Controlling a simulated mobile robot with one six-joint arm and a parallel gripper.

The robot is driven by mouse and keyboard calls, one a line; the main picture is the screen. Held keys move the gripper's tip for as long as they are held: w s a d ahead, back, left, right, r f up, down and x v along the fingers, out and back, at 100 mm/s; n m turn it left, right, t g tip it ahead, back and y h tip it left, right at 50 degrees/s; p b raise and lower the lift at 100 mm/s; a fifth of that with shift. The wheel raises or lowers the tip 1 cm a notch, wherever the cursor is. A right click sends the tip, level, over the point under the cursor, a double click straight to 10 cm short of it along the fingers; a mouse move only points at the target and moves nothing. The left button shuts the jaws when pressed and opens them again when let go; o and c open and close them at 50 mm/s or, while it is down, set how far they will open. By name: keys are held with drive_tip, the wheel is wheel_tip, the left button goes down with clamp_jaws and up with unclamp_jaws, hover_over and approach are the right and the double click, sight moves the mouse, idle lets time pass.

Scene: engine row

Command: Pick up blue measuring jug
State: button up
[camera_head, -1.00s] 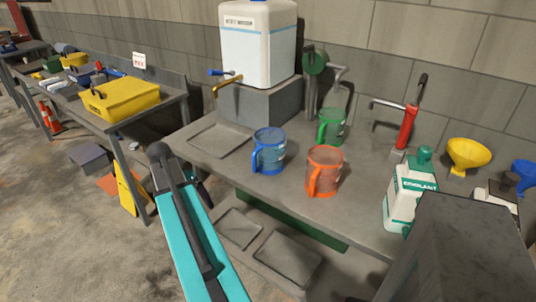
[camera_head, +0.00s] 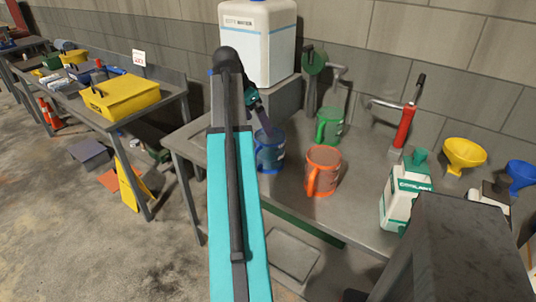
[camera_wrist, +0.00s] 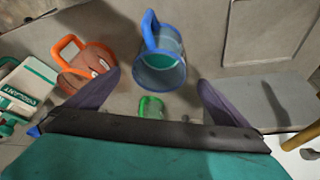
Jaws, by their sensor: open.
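The blue measuring jug (camera_head: 270,151) stands upright on the grey bench, partly hidden by my arm and gripper in the head view. In the wrist view the blue jug (camera_wrist: 160,66) lies ahead of and between the spread fingers, its handle pointing toward the top of the picture. My gripper (camera_head: 264,124) is over the jug in the head view. In the wrist view my gripper (camera_wrist: 152,92) is open and empty, with its fingers apart from the jug.
An orange jug (camera_head: 323,171) stands close to the right, and a green jug (camera_head: 330,126) behind. A white water container (camera_head: 258,45) is at the back. A coolant bottle (camera_head: 405,192), red pump (camera_head: 404,127) and yellow funnel (camera_head: 464,153) are further right.

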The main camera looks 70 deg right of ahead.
sight(270, 144)
drive_tip(key=shift+s+d+r, duration=0.1)
drive_tip(key=shift+s+r, duration=0.1)
drive_tip(key=shift+s, duration=0.1)
drive_tip(key=shift+f, duration=0.15)
drive_tip(key=p+x, duration=0.1)
drive_tip(key=x, duration=0.7)
idle(0.3)
drive_tip(key=shift+d+f, duration=0.1)
drive_tip(key=shift+f, duration=0.05)
drive_tip(key=shift+f+p, duration=0.15)
drive_tip(key=shift+p, duration=0.2)
drive_tip(key=shift+p+x, duration=0.85)
drive_tip(key=shift+x, duration=1.6)
drive_tip(key=shift+d, duration=0.1)
drive_tip(key=shift+c, duration=0.3)
